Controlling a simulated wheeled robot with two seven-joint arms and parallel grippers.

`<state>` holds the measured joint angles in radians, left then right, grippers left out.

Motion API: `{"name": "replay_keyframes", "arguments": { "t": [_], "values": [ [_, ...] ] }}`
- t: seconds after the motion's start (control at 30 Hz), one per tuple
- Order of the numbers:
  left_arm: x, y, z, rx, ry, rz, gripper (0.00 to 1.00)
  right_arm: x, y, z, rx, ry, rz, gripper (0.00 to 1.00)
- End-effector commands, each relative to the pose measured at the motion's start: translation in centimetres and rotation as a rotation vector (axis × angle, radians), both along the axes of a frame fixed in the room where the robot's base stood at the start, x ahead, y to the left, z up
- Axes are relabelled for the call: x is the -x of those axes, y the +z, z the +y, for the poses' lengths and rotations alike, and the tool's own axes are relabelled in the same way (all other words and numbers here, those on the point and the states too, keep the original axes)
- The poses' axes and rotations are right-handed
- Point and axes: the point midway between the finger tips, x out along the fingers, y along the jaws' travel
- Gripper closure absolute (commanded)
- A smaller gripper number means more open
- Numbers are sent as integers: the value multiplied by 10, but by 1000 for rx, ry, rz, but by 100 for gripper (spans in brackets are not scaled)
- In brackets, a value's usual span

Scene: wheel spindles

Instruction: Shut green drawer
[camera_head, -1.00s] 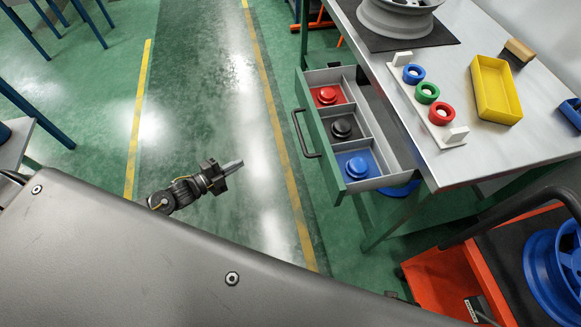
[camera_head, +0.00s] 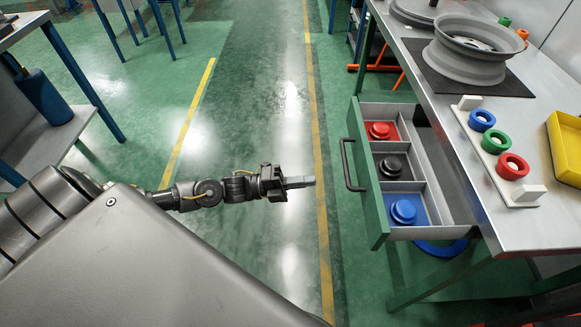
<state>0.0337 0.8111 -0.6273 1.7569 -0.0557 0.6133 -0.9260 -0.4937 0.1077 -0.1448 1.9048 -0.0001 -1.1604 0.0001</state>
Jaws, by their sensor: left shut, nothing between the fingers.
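The green drawer (camera_head: 368,183) stands pulled out from under the metal workbench, its green front facing left with a dark bar handle (camera_head: 349,165). Inside are three compartments holding a red part (camera_head: 380,130), a black part (camera_head: 391,166) and a blue part (camera_head: 403,210). My left gripper (camera_head: 306,181) is shut and empty. It points right towards the drawer front, just left of the handle in the picture, with a visible gap. My right gripper is not in view.
On the workbench (camera_head: 450,150) are a grey wheel rim (camera_head: 470,50) on a black mat, a white rack (camera_head: 527,195) with blue, green and red rings, and a yellow bin (camera_head: 568,145). Green floor between my arm and the drawer is clear. Another table stands at the left.

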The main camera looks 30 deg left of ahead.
Motion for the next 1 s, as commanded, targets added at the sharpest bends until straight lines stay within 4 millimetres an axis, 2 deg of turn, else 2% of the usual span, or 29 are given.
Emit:
{"name": "replay_keyframes", "arguments": {
  "t": [0.2, 0.4, 0.6, 1.0],
  "values": [
    [-23, 10, -35, 3, 0, -2, 100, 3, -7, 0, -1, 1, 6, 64],
    [-35, 13, -54, 0, 1, 0, 100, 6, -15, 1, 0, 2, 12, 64],
    [-39, 14, -60, 0, 1, 0, 100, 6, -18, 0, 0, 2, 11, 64],
    [-39, 14, -60, 0, 4, 1, 100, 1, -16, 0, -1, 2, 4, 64]
  ]
}}
